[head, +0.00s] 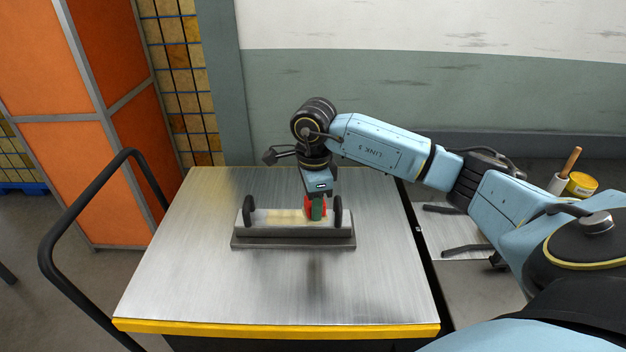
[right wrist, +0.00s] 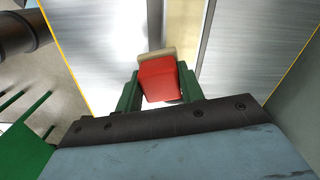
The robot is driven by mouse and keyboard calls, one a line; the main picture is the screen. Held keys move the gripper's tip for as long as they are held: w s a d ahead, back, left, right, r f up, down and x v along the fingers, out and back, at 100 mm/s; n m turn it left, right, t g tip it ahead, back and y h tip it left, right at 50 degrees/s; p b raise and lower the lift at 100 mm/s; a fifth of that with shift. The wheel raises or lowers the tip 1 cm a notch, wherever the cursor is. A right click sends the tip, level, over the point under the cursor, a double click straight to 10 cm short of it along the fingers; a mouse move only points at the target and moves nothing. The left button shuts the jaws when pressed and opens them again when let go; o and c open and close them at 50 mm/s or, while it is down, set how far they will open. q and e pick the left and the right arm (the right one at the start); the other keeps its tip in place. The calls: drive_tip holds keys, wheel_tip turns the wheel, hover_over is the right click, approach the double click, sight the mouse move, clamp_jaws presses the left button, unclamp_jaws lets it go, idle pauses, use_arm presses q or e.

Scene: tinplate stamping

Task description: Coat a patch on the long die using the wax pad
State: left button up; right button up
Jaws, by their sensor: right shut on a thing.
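The long die (head: 255,232) is a low grey metal bar on a darker base, lying crosswise on the metal table, with a black upright ring-like piece near each end. A pale yellow patch (head: 285,216) shows on its top, and also in the right wrist view (right wrist: 182,28). My right gripper (head: 316,209) points down over the right part of the die. Its green fingers are shut on the red wax pad (right wrist: 158,82), which has a tan face (right wrist: 155,55). The pad is at or just above the die's top; I cannot tell if it touches. My left gripper is out of view.
The metal table (head: 200,285) has a yellow front edge and is otherwise clear. A black rail (head: 60,215) stands at its left. At right, a lower surface holds a yellow tin (head: 581,186) and a white cup (head: 558,184) with a wooden handle in it.

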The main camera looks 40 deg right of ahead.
wheel_tip(320, 180, up, 2)
drive_tip(key=shift+s+p, duration=0.1)
drive_tip(key=shift+p, duration=0.4)
drive_tip(key=shift+r+p, duration=0.75)
drive_tip(key=shift+r, duration=0.4)
